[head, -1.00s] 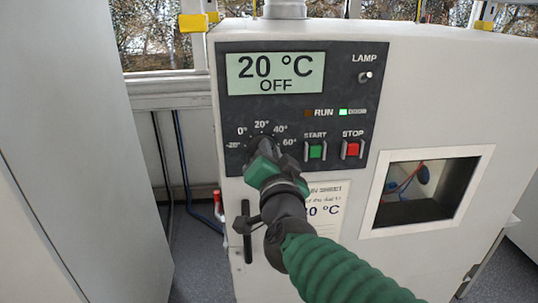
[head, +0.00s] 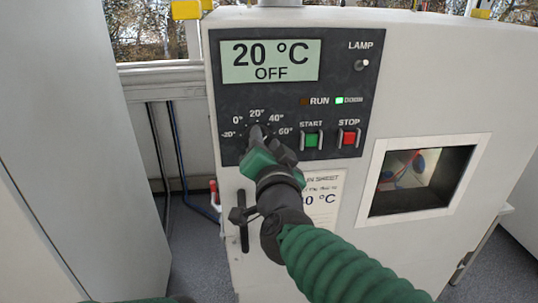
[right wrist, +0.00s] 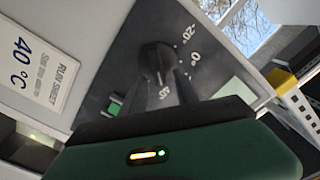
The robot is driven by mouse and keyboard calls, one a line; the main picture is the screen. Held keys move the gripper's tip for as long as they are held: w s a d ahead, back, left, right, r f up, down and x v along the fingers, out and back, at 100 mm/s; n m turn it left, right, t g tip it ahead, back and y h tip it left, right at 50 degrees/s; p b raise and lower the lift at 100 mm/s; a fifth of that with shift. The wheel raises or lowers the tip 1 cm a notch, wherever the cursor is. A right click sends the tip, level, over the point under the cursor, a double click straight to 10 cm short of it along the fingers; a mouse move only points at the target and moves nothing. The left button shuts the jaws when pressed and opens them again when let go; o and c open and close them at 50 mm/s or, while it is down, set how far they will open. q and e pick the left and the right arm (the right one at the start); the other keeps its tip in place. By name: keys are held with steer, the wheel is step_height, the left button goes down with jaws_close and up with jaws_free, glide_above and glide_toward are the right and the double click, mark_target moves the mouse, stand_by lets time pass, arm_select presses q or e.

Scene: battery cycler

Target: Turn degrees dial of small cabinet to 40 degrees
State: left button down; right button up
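The small cabinet (head: 330,215) has a dark control panel with a display (head: 270,60) reading 20 °C and OFF. Its degrees dial (head: 257,132) sits at the panel's lower left, inside marks from -20° to 60°. The dial (right wrist: 155,60) shows as a dark knob in the right wrist view, with a light pointer line; I cannot tell its exact setting. My right gripper (head: 264,146) is right in front of the dial and partly covers it. In the right wrist view, its dark fingers look apart close to the knob; contact is unclear. My left gripper is out of view.
Green START (head: 312,140) and red STOP (head: 348,138) buttons are right of the dial. The LAMP switch (head: 361,64) is above them. A run sheet (right wrist: 47,65) reads 40 °C. A door handle (head: 243,222) is below the dial.

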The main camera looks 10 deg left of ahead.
steer(key=p+v, duration=0.8)
steer(key=v, duration=0.8)
steer(key=shift+s+d, duration=0.1)
steer(key=w+d+f+n+g+h+b, duration=0.15)
steer(key=d+f+b, duration=0.25)
steer(key=f, duration=0.6)
steer(key=w+d+f+n+g+b, duration=0.1)
steer(key=d+f+g+b, duration=0.2)
steer(key=f, duration=0.8)
steer(key=w+d+f+n+g+h+b, duration=0.1)
steer(key=d+f+n+g+b, duration=0.2)
steer(key=f, duration=0.7)
steer(key=s+d+f+g+h+b, duration=0.1)
steer(key=s+d+f+g+b, duration=0.2)
steer(key=s+d+f, duration=0.2)
steer(key=s+d+f+g+h+b, duration=0.1)
steer(key=s+d+f+g+b, duration=0.2)
steer(key=s+d+f, duration=0.3)
steer(key=d+f+m+g, duration=0.1)
steer(key=d+f, duration=0.3)
steer(key=f, duration=0.3)
steer(key=shift+d+f+h, duration=0.3)
steer(key=shift+d+h, duration=0.05)
